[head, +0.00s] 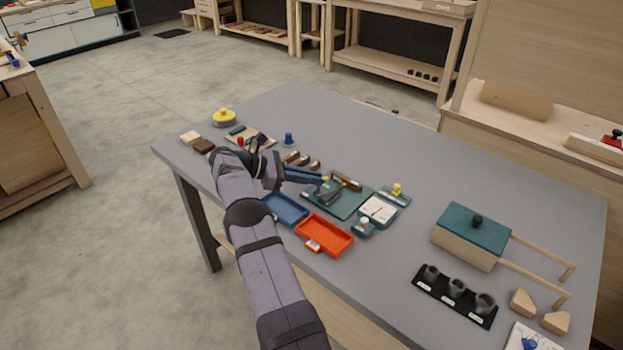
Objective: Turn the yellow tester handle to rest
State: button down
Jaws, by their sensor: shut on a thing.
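A teal tester board (350,206) lies on the grey table, with a brown wooden piece (346,181) and a dark metal part on it. The small yellow tester handle (325,181) shows at the board's back left. My gripper (321,180) reaches in from the left with its blue-grey fingers low over the board. It is shut on the yellow handle, which is partly hidden by the fingers. The handle's exact angle is too small to tell. Another yellow knob (397,188) stands on a small teal block to the right.
A blue tray (284,207) and an orange tray (324,246) lie in front of the board. A white pad (378,210) is at its right. Brown pieces (302,159) lie behind my gripper. A teal-topped box (473,228) stands at right. The table's back middle is clear.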

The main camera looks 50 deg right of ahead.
jog(key=shift+r, duration=0.1)
jog(key=c, duration=1.8)
grip_release()
jog(key=shift+c, duration=0.2)
notch_tip(320, 180, up, 10)
jog(key=shift+o, duration=0.4)
